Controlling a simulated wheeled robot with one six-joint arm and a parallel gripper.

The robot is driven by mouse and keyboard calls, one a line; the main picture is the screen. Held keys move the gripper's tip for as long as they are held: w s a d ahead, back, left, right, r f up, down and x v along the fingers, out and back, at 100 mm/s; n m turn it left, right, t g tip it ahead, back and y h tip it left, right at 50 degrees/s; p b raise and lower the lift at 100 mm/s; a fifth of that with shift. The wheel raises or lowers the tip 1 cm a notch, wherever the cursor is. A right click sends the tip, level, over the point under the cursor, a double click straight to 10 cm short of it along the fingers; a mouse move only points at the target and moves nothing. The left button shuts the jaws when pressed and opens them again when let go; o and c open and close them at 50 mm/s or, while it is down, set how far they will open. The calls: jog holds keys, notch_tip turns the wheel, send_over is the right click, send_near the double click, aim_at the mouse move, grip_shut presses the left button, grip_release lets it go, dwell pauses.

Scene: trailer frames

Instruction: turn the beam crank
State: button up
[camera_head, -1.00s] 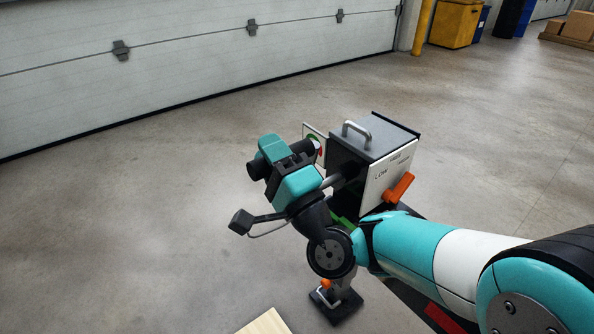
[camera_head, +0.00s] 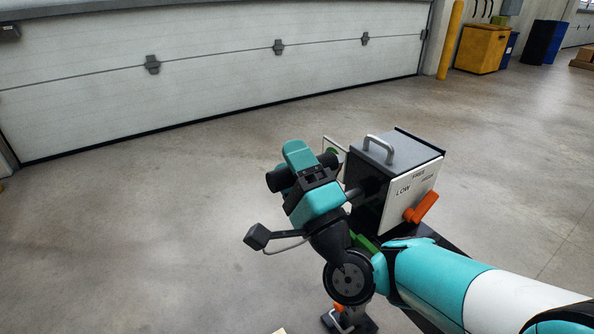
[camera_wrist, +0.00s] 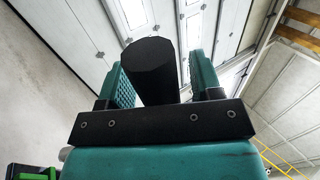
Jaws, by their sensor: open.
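The crank's black cylindrical grip (camera_wrist: 152,70) stands between the two teal fingers of my gripper (camera_head: 299,158) in the wrist view. In the head view the black grip (camera_head: 279,179) sticks out left of my fingers. The jaws are open around it; I cannot tell whether either finger touches it. The grey gear box (camera_head: 372,160) has a metal carry handle (camera_head: 379,146) on top. My wrist hides much of the crank arm.
A dark foot plate (camera_head: 365,327) lies low beside my arm. A closed white roller door (camera_head: 220,75) runs along the back. The concrete floor at left is clear.

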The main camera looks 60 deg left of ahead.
jog(key=b+v, duration=0.2)
jog(key=v, duration=0.1)
jog(key=shift+w+d+f, duration=0.1)
jog(key=shift+f, duration=0.2)
jog(key=s+b+v, duration=0.1)
jog(key=b+v, duration=1.3)
jog(key=b, duration=1.1)
jog(key=shift+w+r, duration=0.2)
jog(key=shift+w, duration=0.3)
jog(key=shift+d, duration=0.1)
